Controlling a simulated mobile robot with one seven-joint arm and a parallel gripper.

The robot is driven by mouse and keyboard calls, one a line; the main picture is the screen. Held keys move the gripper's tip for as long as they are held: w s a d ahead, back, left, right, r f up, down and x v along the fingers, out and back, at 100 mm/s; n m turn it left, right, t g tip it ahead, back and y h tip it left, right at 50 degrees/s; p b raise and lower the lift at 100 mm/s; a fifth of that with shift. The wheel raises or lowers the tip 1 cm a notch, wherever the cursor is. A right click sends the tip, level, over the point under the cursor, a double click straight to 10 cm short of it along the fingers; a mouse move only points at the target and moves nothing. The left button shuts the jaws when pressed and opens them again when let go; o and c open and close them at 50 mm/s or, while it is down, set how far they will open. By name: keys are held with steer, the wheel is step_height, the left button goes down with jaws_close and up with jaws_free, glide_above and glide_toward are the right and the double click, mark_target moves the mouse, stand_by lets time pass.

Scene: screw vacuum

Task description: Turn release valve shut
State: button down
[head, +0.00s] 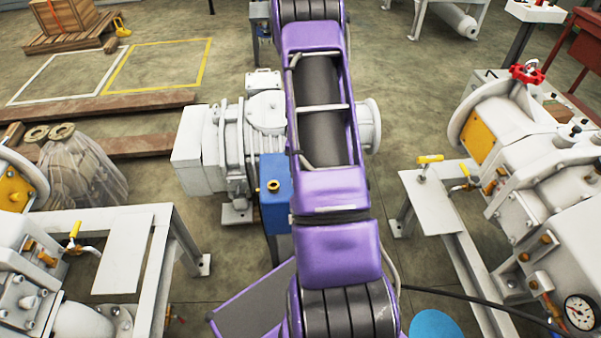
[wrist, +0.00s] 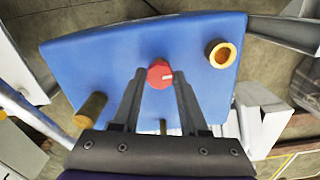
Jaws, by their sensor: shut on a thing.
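In the wrist view, a red knob (wrist: 160,72), which looks like the release valve, stands on the face of a blue box (wrist: 110,58). My gripper (wrist: 161,80) is shut on the red knob, with one dark finger on each side of it. A brass ring fitting (wrist: 221,55) is on the box to the right of the knob, and a brass cylinder (wrist: 90,108) is at the lower left. In the head view, the blue box (head: 274,212) shows left of my purple arm, which hides my gripper and the knob.
A white pump (head: 235,140) stands directly behind the blue box. White machines on metal frames stand at the left (head: 40,280) and right (head: 520,150), the right one with a red handwheel (head: 527,74). A black cable (head: 460,296) crosses the lower right.

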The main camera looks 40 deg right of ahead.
steer(key=shift+m, duration=0.4)
steer(key=shift+c, duration=2.2)
jaws_free()
step_height(320, 180, up, 17)
steer(key=p, duration=0.2)
steer(key=shift+r, duration=0.2)
